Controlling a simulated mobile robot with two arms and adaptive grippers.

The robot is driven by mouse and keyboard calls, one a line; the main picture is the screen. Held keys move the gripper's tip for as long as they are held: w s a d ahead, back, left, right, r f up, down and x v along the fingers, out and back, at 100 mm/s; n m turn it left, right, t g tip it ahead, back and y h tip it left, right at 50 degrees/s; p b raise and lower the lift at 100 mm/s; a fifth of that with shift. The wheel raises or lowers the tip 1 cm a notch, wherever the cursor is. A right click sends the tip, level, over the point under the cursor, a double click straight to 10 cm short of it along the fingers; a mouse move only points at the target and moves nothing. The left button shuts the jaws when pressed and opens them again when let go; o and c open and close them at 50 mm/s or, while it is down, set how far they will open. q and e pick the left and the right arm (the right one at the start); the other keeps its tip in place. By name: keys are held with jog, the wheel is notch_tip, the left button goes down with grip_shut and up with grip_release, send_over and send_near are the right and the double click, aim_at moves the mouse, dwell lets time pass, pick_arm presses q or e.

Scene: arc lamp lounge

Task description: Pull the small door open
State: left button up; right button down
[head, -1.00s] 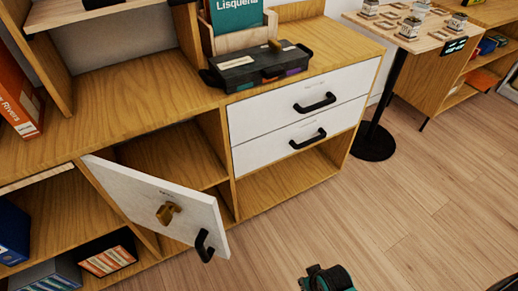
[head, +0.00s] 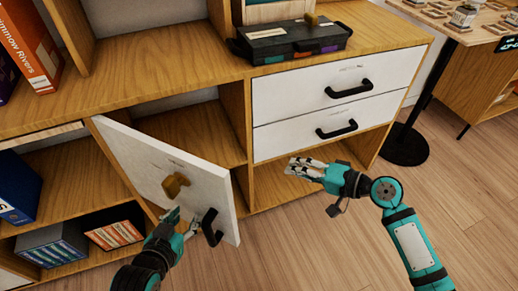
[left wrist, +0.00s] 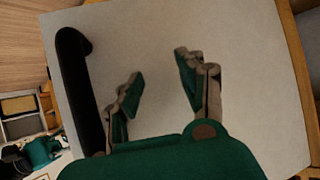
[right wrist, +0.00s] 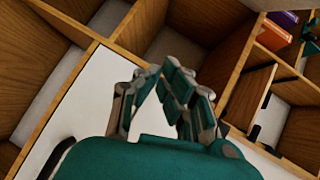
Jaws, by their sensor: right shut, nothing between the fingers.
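The small white door (head: 140,155) of the low cabinet stands ajar, swung out from its left edge. It carries a brass-coloured fitting (head: 175,184) and a black bar handle (head: 210,228) near its free edge. My left gripper (head: 184,220) is in front of the door, just left of the handle in the head view. In the left wrist view, its fingers (left wrist: 157,78) are spread with nothing between them, facing the white panel. The handle (left wrist: 82,90) lies outside them, to the left. My right gripper (head: 296,166) is shut and empty, before the open shelf below the drawers.
Two white drawers (head: 335,95) with black handles are right of the door. A black case (head: 290,42) sits on the cabinet top. Binders (head: 15,190) and boxes fill the lower left shelf. A black stand base (head: 405,147) is at right. Floor in front is clear.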

aim_at(185, 194)
pick_arm(q)
jog(key=r, duration=0.2)
jog(key=r+t, duration=0.1)
jog(key=r, duration=0.1)
jog(key=r+t+b, duration=0.1)
jog(key=shift+w+d+r+h, duration=0.25)
jog(key=shift+w+r+h, duration=0.05)
jog(key=shift+r+h, duration=0.1)
pick_arm(e)
notch_tip(185, 194, up, 9)
jog(key=w+m+y, duration=0.1)
jog(key=y, duration=0.2)
pick_arm(q)
jog(key=shift+w+d+r+t+b, duration=0.15)
jog(key=shift+w+r+t, duration=0.1)
jog(key=shift+r, duration=0.15)
jog(key=shift+w+d+r+t+b, duration=0.1)
jog(key=shift+r+t+b, duration=0.05)
jog(key=shift+r+t, duration=0.15)
jog(key=shift+r, duration=0.15)
pick_arm(e)
jog(key=w+a, duration=0.1)
jog(key=a, duration=0.8)
jog(key=shift+a, duration=0.2)
jog(key=shift+f, duration=0.1)
